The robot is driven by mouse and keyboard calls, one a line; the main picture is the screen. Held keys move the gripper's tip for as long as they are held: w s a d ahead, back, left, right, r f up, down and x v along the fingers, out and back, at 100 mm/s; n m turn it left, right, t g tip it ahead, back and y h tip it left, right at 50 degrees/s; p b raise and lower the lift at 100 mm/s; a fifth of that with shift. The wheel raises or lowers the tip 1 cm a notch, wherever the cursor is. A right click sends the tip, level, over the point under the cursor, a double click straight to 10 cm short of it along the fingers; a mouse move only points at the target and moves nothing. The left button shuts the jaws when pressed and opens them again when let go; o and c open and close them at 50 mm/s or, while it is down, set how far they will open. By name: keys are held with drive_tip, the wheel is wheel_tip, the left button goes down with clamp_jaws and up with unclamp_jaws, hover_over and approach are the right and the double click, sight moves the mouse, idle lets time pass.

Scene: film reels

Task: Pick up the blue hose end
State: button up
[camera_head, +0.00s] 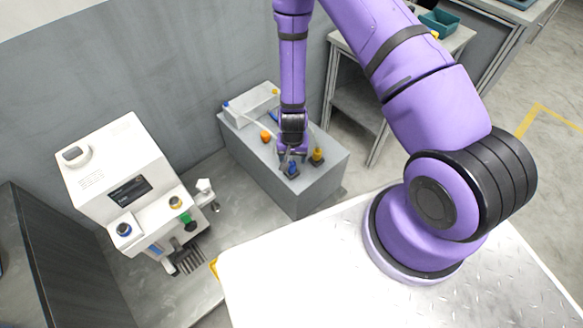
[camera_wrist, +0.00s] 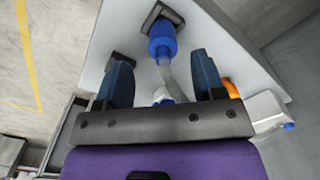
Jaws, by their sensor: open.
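The blue hose end (camera_head: 292,170) is at the front of the grey block's top (camera_head: 315,187), right by my gripper (camera_head: 292,157). In the wrist view the blue hose end (camera_wrist: 162,40) sits by a dark holder, with a pale hose running from it toward the gripper. My gripper (camera_wrist: 161,62) is open. Its two dark fingers point toward the blue hose end, which lies just beyond the fingertips, between their lines. Nothing is held. The gripper hides part of the hose in the head view.
A yellow hose end (camera_head: 317,155) stands close to the right of my gripper. An orange piece (camera_head: 266,137) and a white box (camera_head: 250,104) are on the block. A white machine (camera_head: 118,175) stands left. A grey table (camera_head: 345,98) stands behind right.

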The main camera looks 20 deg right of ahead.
sight(292, 164)
drive_tip(key=shift+a+f, duration=0.15)
drive_tip(key=shift+f, duration=3)
drive_tip(key=c, duration=1)
